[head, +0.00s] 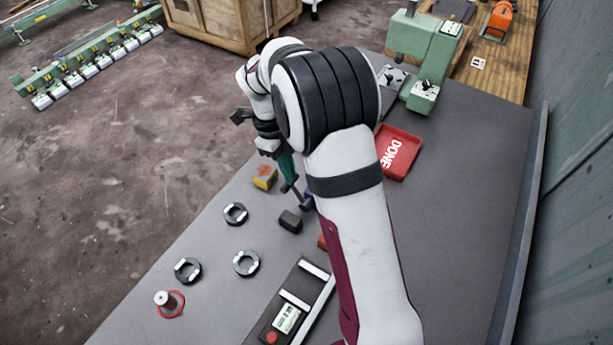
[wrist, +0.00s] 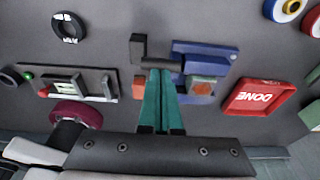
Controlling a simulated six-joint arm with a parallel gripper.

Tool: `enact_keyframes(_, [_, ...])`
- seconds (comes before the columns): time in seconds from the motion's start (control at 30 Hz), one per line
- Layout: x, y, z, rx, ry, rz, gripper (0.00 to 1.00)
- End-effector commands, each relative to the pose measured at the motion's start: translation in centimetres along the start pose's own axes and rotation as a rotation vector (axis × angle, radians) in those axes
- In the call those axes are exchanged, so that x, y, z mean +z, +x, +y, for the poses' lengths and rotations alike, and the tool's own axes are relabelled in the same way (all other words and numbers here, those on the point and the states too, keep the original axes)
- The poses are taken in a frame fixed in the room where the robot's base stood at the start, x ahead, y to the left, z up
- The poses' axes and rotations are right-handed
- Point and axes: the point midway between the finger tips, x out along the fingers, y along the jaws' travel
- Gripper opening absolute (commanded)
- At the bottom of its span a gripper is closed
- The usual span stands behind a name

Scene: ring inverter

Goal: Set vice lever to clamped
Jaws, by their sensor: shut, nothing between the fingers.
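The vice (wrist: 205,62) shows in the wrist view as a blue body just right of my fingers. A black lever-like handle with a blocky end (wrist: 138,46) lies across the front of my fingertips; the block also shows in the head view (head: 291,220). My gripper (wrist: 160,72) has its teal fingers together, with nothing between them. Its tips overlap the handle's bar in the wrist view; I cannot tell whether they touch it. In the head view my gripper (head: 289,186) is partly behind my arm.
A red DONE tray (head: 398,152) lies beyond my arm. Several dark rings (head: 246,263) and a post with a red ring (head: 169,303) are at the lower left. A device with a display (head: 286,318) is in front.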

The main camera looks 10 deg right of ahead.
Motion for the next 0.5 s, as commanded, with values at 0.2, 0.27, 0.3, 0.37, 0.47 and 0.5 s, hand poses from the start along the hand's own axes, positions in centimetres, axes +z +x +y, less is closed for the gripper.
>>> enact_keyframes(0.2, [2.2,0.8,0.0,0.000,-0.002,0.154,0.00])
enact_keyframes(0.27, [2.7,1.0,0.0,0.000,-0.001,0.152,0.00])
enact_keyframes(0.3, [3.1,1.1,0.0,0.001,-0.001,0.152,0.00])
enact_keyframes(0.37, [3.6,1.4,0.0,0.001,-0.002,0.151,0.00])
enact_keyframes(0.47, [4.3,1.9,0.0,0.001,-0.002,0.151,0.00])
enact_keyframes(0.5, [4.6,2.0,0.0,0.001,-0.001,0.150,0.00])
